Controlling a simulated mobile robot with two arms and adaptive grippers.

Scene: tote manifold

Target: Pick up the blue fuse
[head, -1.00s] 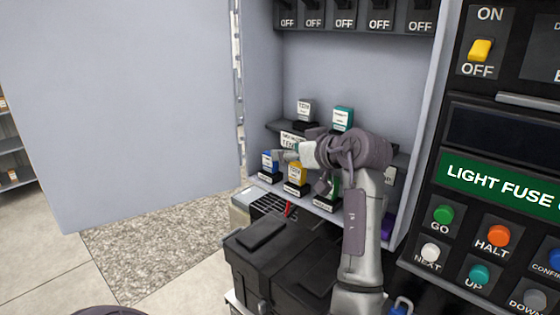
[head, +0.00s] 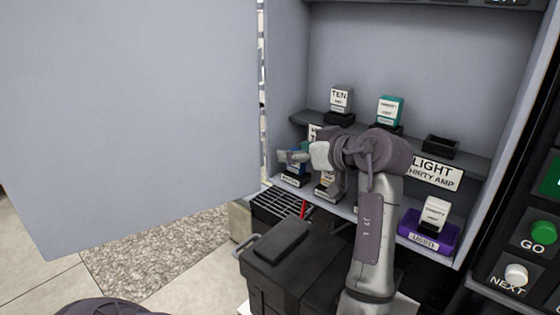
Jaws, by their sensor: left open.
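The blue fuse (head: 297,168) stands in a black labelled socket at the left end of the cabinet's lower shelf. My left gripper (head: 290,157) is at it, with its fingers in front of the fuse's upper part and hiding much of it. The fingers are open. I cannot tell whether they touch the fuse or straddle it. My right gripper is not in view.
A white fuse (head: 341,98) and a teal fuse (head: 390,110) stand above, beside an empty socket (head: 440,146). A purple holder (head: 425,236) bears another white fuse. The open cabinet door (head: 130,110) borders the left.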

